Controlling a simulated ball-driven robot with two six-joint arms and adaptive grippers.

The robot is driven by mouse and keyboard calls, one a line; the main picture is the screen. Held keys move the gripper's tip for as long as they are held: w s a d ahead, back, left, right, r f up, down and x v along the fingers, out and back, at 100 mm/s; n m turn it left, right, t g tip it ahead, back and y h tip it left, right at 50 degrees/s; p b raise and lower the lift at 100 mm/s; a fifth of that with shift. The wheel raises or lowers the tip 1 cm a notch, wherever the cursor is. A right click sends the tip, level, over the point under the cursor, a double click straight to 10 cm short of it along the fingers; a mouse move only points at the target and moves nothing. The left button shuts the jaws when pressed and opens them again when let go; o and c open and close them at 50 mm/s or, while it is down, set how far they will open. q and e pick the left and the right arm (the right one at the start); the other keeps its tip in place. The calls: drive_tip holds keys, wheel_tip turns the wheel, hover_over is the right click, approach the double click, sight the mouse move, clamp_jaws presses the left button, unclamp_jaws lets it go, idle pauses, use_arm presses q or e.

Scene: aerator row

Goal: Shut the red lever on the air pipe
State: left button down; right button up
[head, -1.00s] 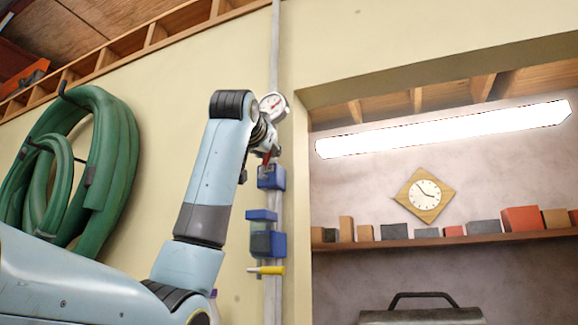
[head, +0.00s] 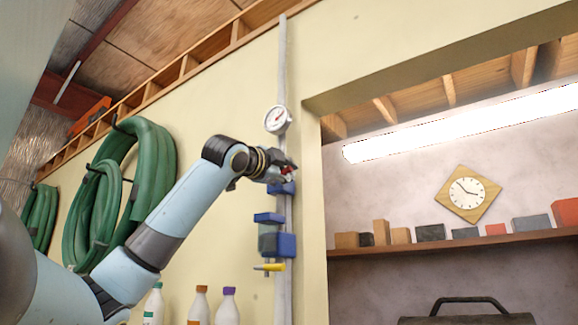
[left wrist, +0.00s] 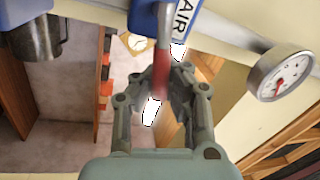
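The red lever (left wrist: 161,72) shows in the left wrist view, joined by a grey stem to a blue valve body (left wrist: 185,20) marked AIR. In the head view only a bit of the red lever (head: 288,171) shows, just above the small blue block (head: 282,188) on the vertical air pipe (head: 282,70). My left gripper (left wrist: 165,78) has its fingertips closed in on both sides of the lever's red grip; part of the grip is hidden by the fingers. It also shows in the head view (head: 284,172), in front of the pipe. My right gripper is in neither view.
A round gauge (head: 277,119) sits on the pipe above the gripper. Below are a larger blue unit (head: 286,245) and a yellow handle (head: 269,267). Green hoses (head: 150,150) hang at left, and bottles (head: 227,308) stand below. A recess with a shelf (head: 450,242) opens at right.

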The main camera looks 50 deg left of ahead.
use_arm(q)
drive_tip(key=shift+w+d+f+m+h, duration=0.15)
drive_tip(key=shift+f+m+h, duration=0.35)
drive_tip(key=shift+m, duration=0.55)
drive_tip(key=shift+d+f+m+h, duration=0.1)
drive_tip(key=shift+f+m+h, duration=0.2)
drive_tip(key=shift+f+m, duration=0.6)
drive_tip(key=shift+r+m, duration=0.15)
drive_tip(key=shift+m, duration=0.1)
drive_tip(key=c, duration=1.3)
unclamp_jaws()
drive_tip(key=shift+s+r, duration=0.25)
drive_tip(key=shift+s, duration=0.1)
drive_tip(key=shift+w, duration=0.1)
wheel_tip(320, 180, up, 10)
drive_tip(key=shift+f, duration=0.1)
